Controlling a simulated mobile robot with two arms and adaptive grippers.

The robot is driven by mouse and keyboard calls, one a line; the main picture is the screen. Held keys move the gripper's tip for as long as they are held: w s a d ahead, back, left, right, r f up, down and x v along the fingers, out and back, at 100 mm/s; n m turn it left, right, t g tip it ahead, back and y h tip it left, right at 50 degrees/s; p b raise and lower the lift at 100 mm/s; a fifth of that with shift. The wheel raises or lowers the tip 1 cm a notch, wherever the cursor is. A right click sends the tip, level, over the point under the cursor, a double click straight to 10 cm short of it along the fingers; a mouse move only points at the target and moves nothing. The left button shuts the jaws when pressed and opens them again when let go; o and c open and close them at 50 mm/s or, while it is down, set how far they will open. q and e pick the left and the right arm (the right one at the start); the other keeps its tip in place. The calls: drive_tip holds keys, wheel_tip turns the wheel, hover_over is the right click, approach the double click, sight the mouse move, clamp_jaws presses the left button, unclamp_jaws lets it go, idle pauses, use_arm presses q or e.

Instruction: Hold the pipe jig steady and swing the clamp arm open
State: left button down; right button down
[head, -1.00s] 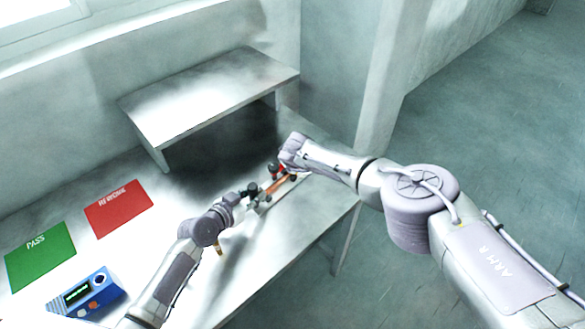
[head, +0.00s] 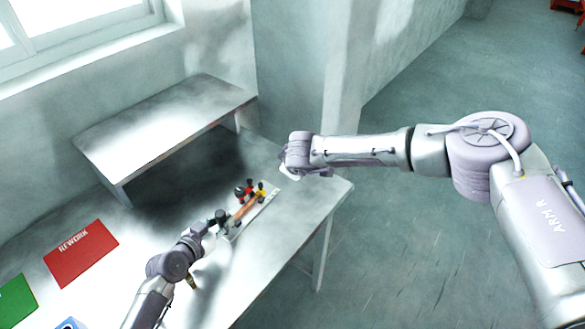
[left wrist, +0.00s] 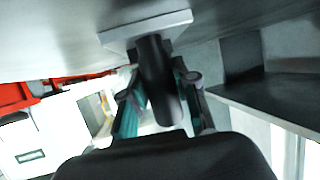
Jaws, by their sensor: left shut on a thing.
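The pipe jig (head: 236,231) lies on the bench as a pale narrow base with a copper-coloured pipe (head: 243,212) along it. My left gripper (head: 215,223) is at the jig's near end. In the left wrist view its teal fingers (left wrist: 160,97) are shut on a dark round handle (left wrist: 153,58) under a pale plate. My right gripper (head: 289,173) is right of the jig, apart from it; its fingers are mostly hidden.
A raised metal shelf (head: 165,125) stands behind the jig. A red REWORK mat (head: 82,254) and a green mat (head: 15,302) lie at left, with part of a blue device (head: 68,324). The bench's right edge is close to the jig.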

idle(0.3)
use_arm(q)
drive_tip(key=c, duration=0.8)
unclamp_jaws()
